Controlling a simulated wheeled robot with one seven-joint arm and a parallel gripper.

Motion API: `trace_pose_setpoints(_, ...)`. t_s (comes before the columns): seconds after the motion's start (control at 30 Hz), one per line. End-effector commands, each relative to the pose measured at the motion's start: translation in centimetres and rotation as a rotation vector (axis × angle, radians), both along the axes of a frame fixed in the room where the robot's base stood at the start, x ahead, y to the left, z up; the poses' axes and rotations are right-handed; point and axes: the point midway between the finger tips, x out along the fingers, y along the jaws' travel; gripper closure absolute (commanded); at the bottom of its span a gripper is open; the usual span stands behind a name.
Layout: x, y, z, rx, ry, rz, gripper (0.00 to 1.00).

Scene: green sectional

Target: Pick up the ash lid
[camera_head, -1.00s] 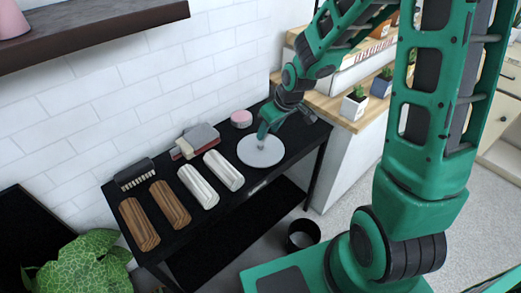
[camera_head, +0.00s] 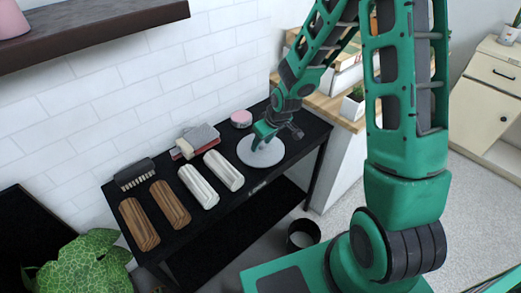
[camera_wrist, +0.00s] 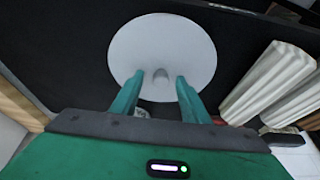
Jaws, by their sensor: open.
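The ash lid (camera_head: 262,153) is a flat pale grey disc with a small knob at its middle. It lies on the black table (camera_head: 235,205) near the right end. It also shows in the wrist view (camera_wrist: 160,40), with the knob (camera_wrist: 161,78) standing between my fingers. My gripper (camera_head: 258,140) is over the lid and hides part of it. In the wrist view my gripper (camera_wrist: 156,92) has its two green fingers apart, one on each side of the knob, with gaps visible. I cannot tell how far the fingertips are above the disc.
Two white fluted blocks (camera_head: 223,170) and two brown ones (camera_head: 170,204) lie left of the lid. A pink round tin (camera_head: 241,118), grey and red brushes (camera_head: 195,141) and a dark brush (camera_head: 134,174) sit along the back. A wooden-topped counter (camera_head: 342,106) adjoins on the right.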

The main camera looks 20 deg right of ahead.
Motion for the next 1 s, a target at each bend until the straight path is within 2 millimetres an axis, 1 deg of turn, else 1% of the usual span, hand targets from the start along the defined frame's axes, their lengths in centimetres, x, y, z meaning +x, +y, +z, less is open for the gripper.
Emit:
trace_pose_setpoints(0.2, 0.0, 0.0, -0.1, 0.000, 0.000, 0.000, 0.59)
trace_pose_setpoints(0.23, 0.0, 0.0, -0.1, 0.000, 0.000, 0.000, 0.61)
trace_pose_setpoints(0.27, 0.0, 0.0, -0.1, 0.000, 0.000, 0.000, 0.68)
trace_pose_setpoints(0.3, 0.0, 0.0, 0.0, 0.000, 0.000, 0.000, 0.78)
trace_pose_setpoints(0.4, 0.0, 0.0, 0.0, 0.000, 0.000, 0.000, 1.00)
trace_pose_setpoints(0.77, 0.1, 0.0, 0.1, 0.000, -0.001, 0.001, 1.00)
trace_pose_setpoints(0.93, 0.1, 0.0, 1.1, 0.000, -0.003, 0.001, 1.00)
trace_pose_setpoints(1.0, 0.1, 0.0, 1.9, 0.000, -0.004, 0.001, 1.00)
